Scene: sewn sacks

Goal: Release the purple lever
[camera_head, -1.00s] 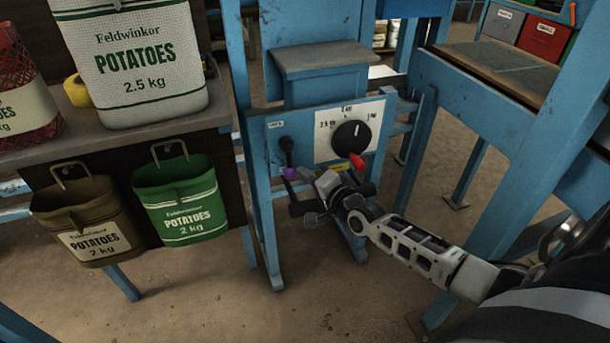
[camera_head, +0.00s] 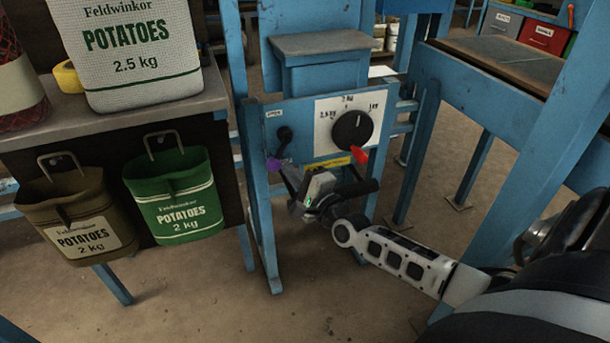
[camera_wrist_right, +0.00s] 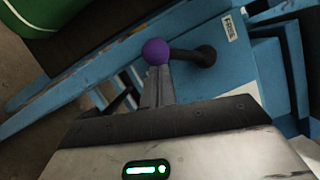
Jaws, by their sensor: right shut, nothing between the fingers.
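The purple lever shows in the head view as a dark arm hanging from a pivot on the blue panel (camera_head: 272,118), with a purple ball knob (camera_head: 274,164) at its lower end, tilted a little to the left. In the right wrist view the knob (camera_wrist_right: 155,51) is at the top middle, its dark arm running right to the pivot. My right gripper (camera_head: 284,172) is shut and empty, its fingertips at the knob. In the wrist view the closed fingers (camera_wrist_right: 157,82) end right at the knob; I cannot tell if they touch it. My left gripper is out of view.
A dial (camera_head: 352,131) with a red-tipped pointer is right of the lever. A green sack (camera_head: 174,195) and a brown sack (camera_head: 70,215) hang from the bench at left; a white potato sack (camera_head: 140,55) stands on it. Blue posts flank the panel.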

